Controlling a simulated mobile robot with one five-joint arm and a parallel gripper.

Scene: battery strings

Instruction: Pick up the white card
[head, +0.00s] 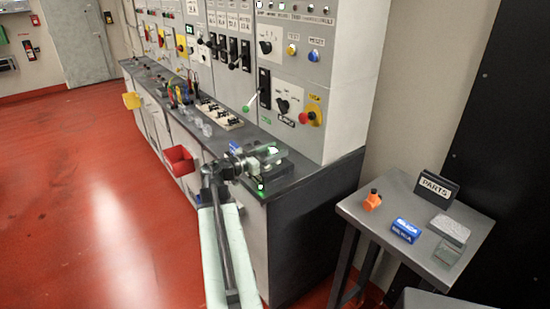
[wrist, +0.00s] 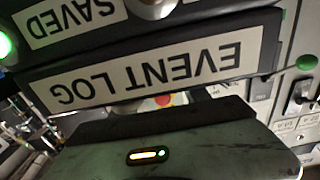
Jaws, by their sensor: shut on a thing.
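My gripper (head: 250,165) is at the near end of the bench, beside a small device with green lights. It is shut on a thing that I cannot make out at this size. No white card shows clearly in either view. In the wrist view, a black-framed plate reading "EVENT LOG" (wrist: 150,72) appears upside down, close to the camera. Another plate reading "SAVED" (wrist: 70,18) is behind it, with a green light (wrist: 5,46) beside it. A dark greenish body (wrist: 215,150) with a yellow and green indicator fills the bottom. The fingertips are not clear there.
The bench (head: 300,175) runs along grey cabinets with knobs and a red-yellow button (head: 311,115). A red bin (head: 180,160) hangs on its front. The side table (head: 395,195) at right holds a PARTS sign (head: 437,186), a blue box (head: 405,230) and an orange item (head: 372,200). Red floor at left is clear.

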